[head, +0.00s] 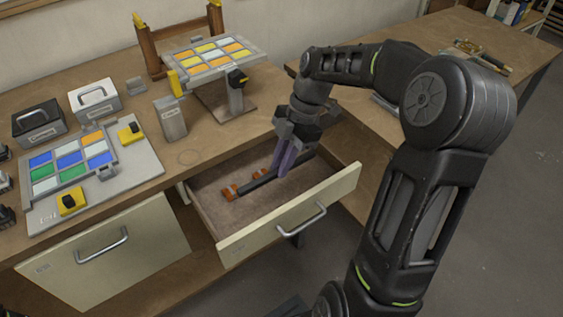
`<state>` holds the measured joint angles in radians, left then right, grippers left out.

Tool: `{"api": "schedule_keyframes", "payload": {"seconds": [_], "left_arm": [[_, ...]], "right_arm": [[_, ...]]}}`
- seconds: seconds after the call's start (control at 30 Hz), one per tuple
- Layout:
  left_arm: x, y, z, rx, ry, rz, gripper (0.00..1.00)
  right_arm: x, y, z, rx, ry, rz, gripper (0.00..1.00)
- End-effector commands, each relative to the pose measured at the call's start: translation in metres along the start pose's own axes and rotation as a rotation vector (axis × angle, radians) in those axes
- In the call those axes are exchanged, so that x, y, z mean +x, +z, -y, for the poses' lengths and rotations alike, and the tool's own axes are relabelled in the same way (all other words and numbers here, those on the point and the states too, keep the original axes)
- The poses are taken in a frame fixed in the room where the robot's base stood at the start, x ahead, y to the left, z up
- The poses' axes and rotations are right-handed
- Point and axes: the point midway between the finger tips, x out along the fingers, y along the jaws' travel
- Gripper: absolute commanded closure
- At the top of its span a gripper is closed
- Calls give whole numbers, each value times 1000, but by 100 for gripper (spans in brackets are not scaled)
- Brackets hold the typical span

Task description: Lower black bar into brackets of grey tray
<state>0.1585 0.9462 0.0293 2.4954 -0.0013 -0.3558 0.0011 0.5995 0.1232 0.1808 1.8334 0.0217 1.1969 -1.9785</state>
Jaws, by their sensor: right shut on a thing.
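The black bar (258,183) lies along the inside of the open drawer, low and close to its floor. Orange-brown pieces (230,192) show at and beside its left end; whether they are brackets, and whether the bar sits in them, I cannot tell. My right gripper (286,164) points down into the drawer, its purplish fingers closed at the bar's right part. The fingers hide some of the bar. A grey tray (148,160) with coloured panes and yellow-black clamps lies on the bench at left; whether it is the task's tray is unclear. My left gripper is not in view.
The drawer's front panel (335,197) and side walls border the gripper. A tilted pane rack (197,84), a grey block (170,120), and white (96,98) and black (40,124) boxes stand on the bench. A second bench (400,125) lies behind my right arm.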

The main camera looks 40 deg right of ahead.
Motion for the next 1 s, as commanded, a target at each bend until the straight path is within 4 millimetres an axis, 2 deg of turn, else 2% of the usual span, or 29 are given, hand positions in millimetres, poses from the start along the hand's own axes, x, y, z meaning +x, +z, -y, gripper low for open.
{"api": "schedule_keyframes", "payload": {"seconds": [0.57, 1.0], "left_arm": [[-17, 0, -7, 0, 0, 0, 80], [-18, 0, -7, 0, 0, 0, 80]], "right_arm": [[-27, -11, 0, 0, 2, 1, 100], [-28, -12, 0, 2, 2, 0, 100]]}}
